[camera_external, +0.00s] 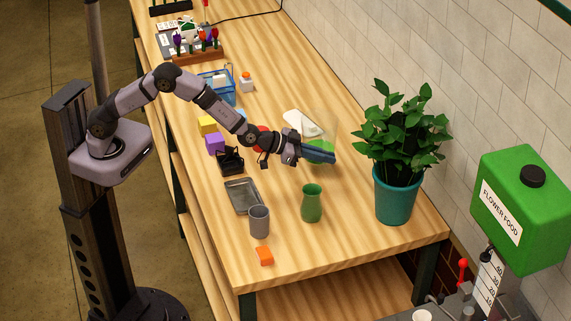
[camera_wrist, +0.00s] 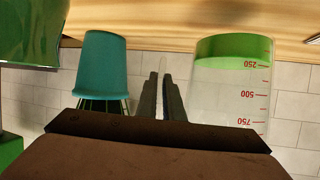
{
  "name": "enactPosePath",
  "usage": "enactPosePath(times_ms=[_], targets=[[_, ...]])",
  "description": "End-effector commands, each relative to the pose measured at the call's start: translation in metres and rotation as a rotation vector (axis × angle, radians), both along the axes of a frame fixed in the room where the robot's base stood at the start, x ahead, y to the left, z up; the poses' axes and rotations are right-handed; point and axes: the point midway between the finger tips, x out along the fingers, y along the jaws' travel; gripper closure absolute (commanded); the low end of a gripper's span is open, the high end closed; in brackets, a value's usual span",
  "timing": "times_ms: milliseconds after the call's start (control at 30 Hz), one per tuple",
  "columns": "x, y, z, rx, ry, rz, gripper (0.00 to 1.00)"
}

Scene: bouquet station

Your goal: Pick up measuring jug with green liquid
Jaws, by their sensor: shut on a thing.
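The measuring jug (camera_wrist: 232,95) is clear, with red marks and green liquid (camera_wrist: 232,48) in its base end. It shows upside down in the wrist view, just right of my fingers. In the external view the jug (camera_external: 327,127) is partly hidden behind my gripper (camera_external: 333,156), with green showing around the fingers. In the wrist view my gripper (camera_wrist: 162,80) is shut, with a thin clear strip between the fingertips. This looks like part of the jug, perhaps its handle. I cannot tell whether the jug touches the table.
A teal plant pot (camera_external: 396,197) with a leafy plant stands right of my gripper. A green vase (camera_external: 312,203), grey cup (camera_external: 259,221), metal tray (camera_external: 243,196) and orange block (camera_external: 264,256) are nearer the front. The wall (camera_external: 335,45) runs behind. The front right tabletop is clear.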

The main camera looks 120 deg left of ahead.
Motion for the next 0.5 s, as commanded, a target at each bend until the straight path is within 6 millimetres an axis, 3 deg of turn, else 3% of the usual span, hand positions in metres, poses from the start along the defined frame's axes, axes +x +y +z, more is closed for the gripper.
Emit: enactPosePath(times_ms=[500], targets=[[0.000, 0.000, 0.042, 0.002, -0.003, 0.001, 1.00]])
